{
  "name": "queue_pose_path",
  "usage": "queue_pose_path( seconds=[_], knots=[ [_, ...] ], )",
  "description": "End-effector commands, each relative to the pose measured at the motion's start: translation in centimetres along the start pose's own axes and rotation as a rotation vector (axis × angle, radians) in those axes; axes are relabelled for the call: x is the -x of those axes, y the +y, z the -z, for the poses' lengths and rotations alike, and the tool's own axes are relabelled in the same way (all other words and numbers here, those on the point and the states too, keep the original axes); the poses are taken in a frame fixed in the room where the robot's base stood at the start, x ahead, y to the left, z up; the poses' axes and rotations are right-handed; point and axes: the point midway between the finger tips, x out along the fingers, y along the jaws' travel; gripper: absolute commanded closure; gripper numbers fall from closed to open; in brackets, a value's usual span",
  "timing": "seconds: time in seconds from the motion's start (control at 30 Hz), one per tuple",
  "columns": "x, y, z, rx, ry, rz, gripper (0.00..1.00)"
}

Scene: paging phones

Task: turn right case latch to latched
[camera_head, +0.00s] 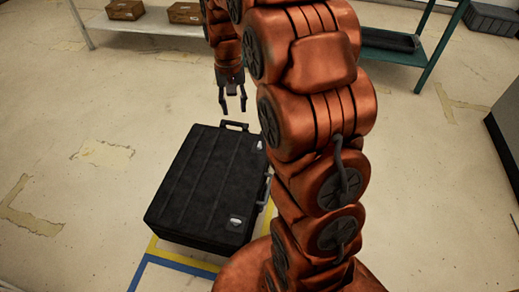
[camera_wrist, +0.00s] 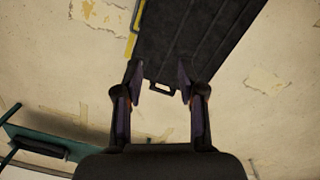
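A black ribbed case (camera_head: 200,185) lies flat and shut on the floor in the head view. Two light latches show along its right side: the near latch (camera_head: 235,221) by the near right corner and the far latch (camera_head: 260,145) near the far right corner. I cannot tell the setting of either latch. My gripper (camera_head: 233,106) is open and empty above the floor just beyond the far end of the case. In the wrist view my gripper (camera_wrist: 160,82) is open, with the case (camera_wrist: 195,40) beyond its fingers; no latch is clear there.
A dark handle (camera_head: 236,125) sticks out from the case's far end. Yellow and blue floor tape (camera_head: 180,260) runs by its near end. A shelf with brown boxes (camera_head: 125,10) and a green-framed table (camera_head: 390,45) stand behind. The floor left of the case is clear.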

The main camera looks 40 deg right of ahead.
Motion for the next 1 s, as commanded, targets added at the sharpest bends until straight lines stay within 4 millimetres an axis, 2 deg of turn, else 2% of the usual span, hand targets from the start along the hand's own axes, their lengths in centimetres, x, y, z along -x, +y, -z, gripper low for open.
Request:
queue_pose_path(
  seconds=[0.03, 0.27, 0.4, 0.8, 1.0],
  knots=[
    [-2.4, 0.3, 1.6, -0.020, -0.001, 0.001, 0.60],
    [-8.4, 1.5, 7.8, -0.100, 0.016, 0.007, 0.60],
    [-12.5, 2.5, 11.3, -0.149, 0.024, 0.011, 0.60],
    [-25.3, 6.4, 20.2, -0.288, 0.047, 0.022, 0.60],
    [-32.0, 8.7, 23.7, -0.355, 0.056, 0.027, 0.60]
  ],
)
